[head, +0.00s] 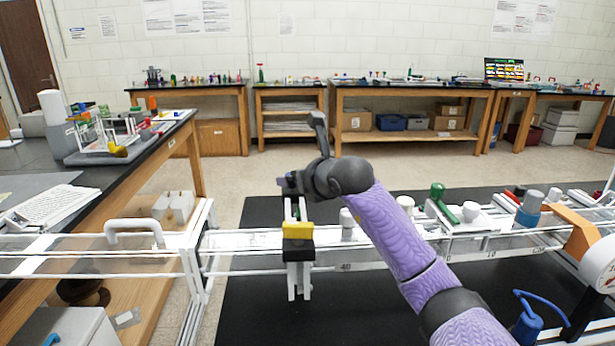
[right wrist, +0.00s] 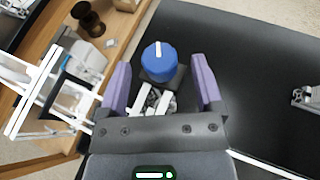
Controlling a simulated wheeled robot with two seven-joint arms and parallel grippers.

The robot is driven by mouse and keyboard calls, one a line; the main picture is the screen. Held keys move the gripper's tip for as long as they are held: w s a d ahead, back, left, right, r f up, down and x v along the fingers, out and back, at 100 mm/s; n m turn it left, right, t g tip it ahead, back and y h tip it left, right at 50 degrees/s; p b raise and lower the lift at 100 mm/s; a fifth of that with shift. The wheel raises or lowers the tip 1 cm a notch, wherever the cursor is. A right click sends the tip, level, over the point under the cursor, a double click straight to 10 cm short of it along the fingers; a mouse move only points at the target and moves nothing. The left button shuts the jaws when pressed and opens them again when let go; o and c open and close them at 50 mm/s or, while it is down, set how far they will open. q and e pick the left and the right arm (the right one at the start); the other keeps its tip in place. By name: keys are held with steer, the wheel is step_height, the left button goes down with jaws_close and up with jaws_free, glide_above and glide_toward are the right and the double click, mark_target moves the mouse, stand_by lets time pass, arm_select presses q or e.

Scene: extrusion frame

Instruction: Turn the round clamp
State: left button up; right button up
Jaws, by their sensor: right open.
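The round clamp shows in the right wrist view as a blue round knob (right wrist: 166,62) with a white mark on its top face. It sits on a dark block, with white bars below it. My right gripper (right wrist: 161,66) is open, its two purple fingers on either side of the knob with visible gaps. I cannot tell how deep the fingers reach along it. In the head view, my right arm reaches left over the rail to a yellow and black bracket (head: 298,231); the blue knob is not clearly seen there. My left gripper is not in view.
The white-railed frame (head: 235,243) runs across the front, with a white handle (head: 134,230) at left and a green-handled clamp (head: 440,203) at right. A blue tool (head: 530,322) is at lower right. A wooden bench (head: 150,160) stands left. Black mat lies around the frame.

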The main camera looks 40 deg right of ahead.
steer(key=v, duration=0.7)
steer(key=shift+s, duration=0.2)
